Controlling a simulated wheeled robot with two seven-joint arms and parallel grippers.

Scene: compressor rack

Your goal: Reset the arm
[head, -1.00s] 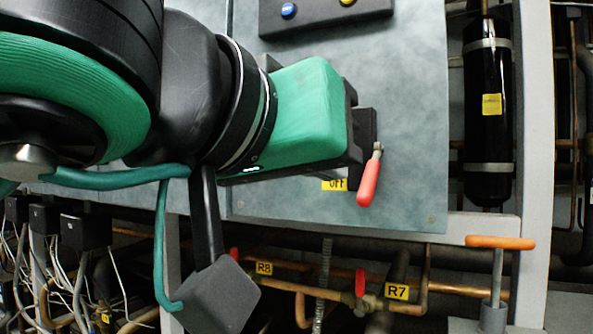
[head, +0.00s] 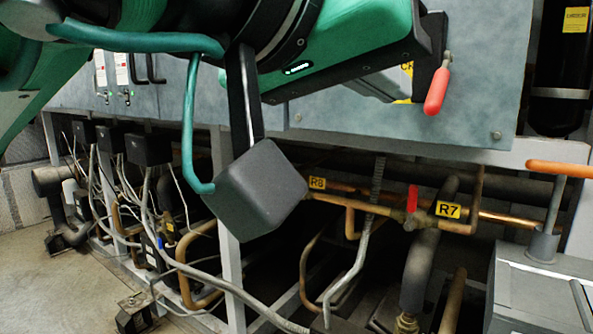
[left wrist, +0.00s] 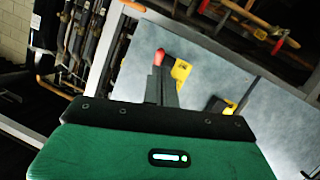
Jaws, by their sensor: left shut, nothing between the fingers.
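My left gripper (head: 428,60) reaches in from the upper left of the head view, in front of the grey-blue panel (head: 330,115). In the left wrist view its dark fingers (left wrist: 163,88) are together, with nothing seen between them. A red-handled lever (head: 437,90) hangs down on the panel beside the fingers; its red end (left wrist: 160,57) shows just past them in the left wrist view. I cannot tell if they touch. A yellow label (head: 406,85) is partly hidden behind the gripper. My right gripper is not in view.
Below the panel run copper pipes with tags R8 (head: 317,184) and R7 (head: 448,210) and a small red valve handle (head: 412,198). An orange-handled valve (head: 558,169) stands at the right. Wires and black boxes (head: 148,149) sit lower left; open floor (head: 50,250) is beyond.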

